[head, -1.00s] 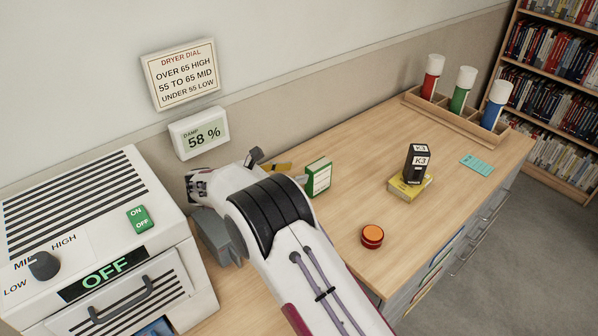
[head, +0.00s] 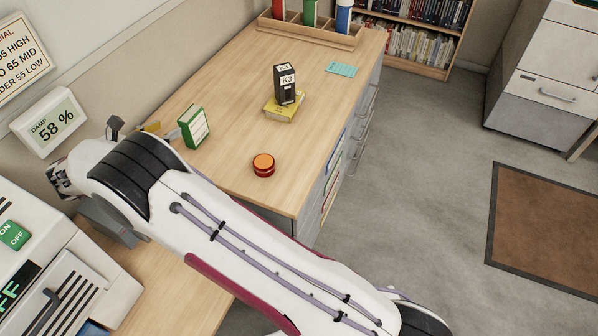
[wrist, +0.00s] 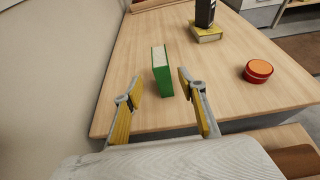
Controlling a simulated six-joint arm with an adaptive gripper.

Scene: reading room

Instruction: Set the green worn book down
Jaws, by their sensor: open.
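The green book (head: 194,128) stands upright on the wooden desk, its pale page edges showing; whether it is worn is too small to tell. It also shows in the wrist view (wrist: 162,76), standing a little beyond and between my fingertips. My gripper (wrist: 160,86) is open, with one yellow-padded finger on each side and nothing held. In the head view my gripper (head: 163,131) is partly hidden behind my arm, just left of the book. I cannot tell whether a finger touches the book.
An orange-red round button (head: 263,164) is on the desk (head: 235,90) to the right. A black K3 box (head: 286,85) stands on a yellow book (head: 284,107) farther back. A teal card (head: 341,69) and a wooden rack (head: 310,33) with coloured bottles lie beyond. The desk's middle is clear.

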